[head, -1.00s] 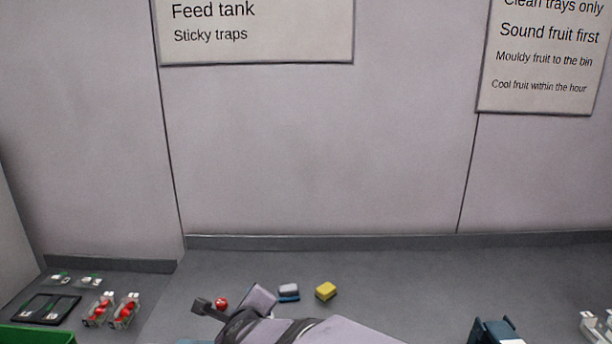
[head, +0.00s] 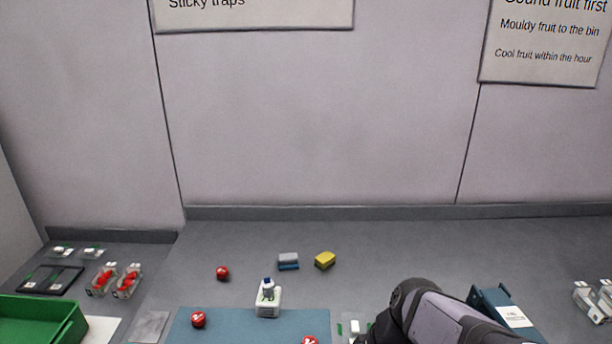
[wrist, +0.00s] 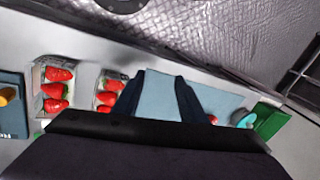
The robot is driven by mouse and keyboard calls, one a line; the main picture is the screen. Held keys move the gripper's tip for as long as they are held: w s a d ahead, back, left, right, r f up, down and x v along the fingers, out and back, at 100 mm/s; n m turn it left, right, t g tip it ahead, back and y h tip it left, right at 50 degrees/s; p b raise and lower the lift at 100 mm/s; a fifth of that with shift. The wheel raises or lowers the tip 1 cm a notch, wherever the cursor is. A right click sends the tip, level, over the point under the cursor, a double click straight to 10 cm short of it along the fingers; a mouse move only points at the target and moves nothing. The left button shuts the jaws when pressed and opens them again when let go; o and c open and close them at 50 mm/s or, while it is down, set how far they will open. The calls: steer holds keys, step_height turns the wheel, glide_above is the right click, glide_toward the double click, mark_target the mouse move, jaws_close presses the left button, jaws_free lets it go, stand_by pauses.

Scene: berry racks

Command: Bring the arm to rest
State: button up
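My arm (head: 440,315) shows at the lower right of the head view, and its gripper end is hidden below or behind it. In the wrist view my gripper (wrist: 160,92) has its two dark fingers apart, with only a pale blue surface, likely the mat, seen between them. I see nothing held. The blue mat (head: 235,325) lies at the bottom of the head view, left of my arm.
A green crate (head: 70,325) is left; a blue box (head: 500,305) is right. Strawberry punnets (wrist: 40,78) show in the wrist view.

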steer(key=d+m+h+p, duration=0.1)
steer(key=d+p, duration=0.1)
steer(key=s+d+f+m+h+p, duration=0.1)
steer(key=d+p, duration=0.1)
steer(key=d, duration=0.1)
steer(key=d+f+h+p, duration=0.1)
steer(key=d, duration=0.2)
steer(key=shift+s+d+f+m+h+p, duration=0.1)
steer(key=shift+s+f+m+h+p, duration=0.15)
steer(key=shift+m+h+p, duration=0.15)
steer(key=shift+d+f, duration=0.25)
steer(key=shift+d, duration=0.1)
